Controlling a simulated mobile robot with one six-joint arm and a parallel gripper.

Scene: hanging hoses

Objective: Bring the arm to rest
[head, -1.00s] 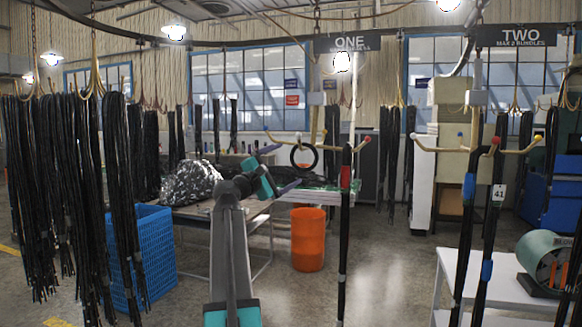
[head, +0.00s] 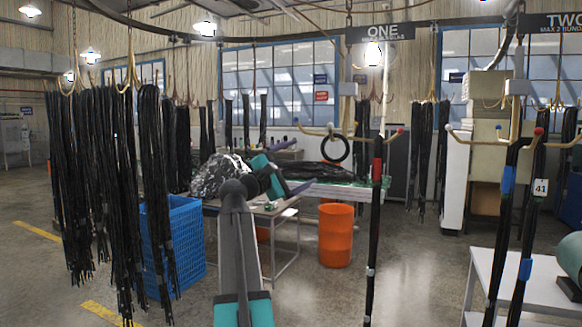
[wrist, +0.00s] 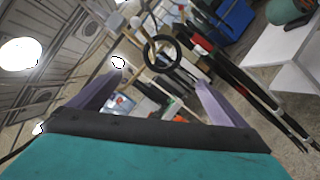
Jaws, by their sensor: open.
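My gripper (head: 296,166) is in the middle of the head view, at the end of my raised grey and teal arm. Its two purple fingers are spread apart. In the wrist view my gripper (wrist: 160,82) shows nothing between its fingers. A black ring (head: 334,148) hangs at the rack under the sign ONE (head: 380,32), right of my gripper in the picture. The ring also shows in the wrist view (wrist: 151,61), beyond the fingers and apart from them.
Black hose bundles (head: 95,185) hang at the left beside a blue crate (head: 187,235). A table (head: 285,213) and an orange bin (head: 336,236) stand beyond my arm. More hoses (head: 507,220) and a white table (head: 483,275) are at the right. The floor at far left is clear.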

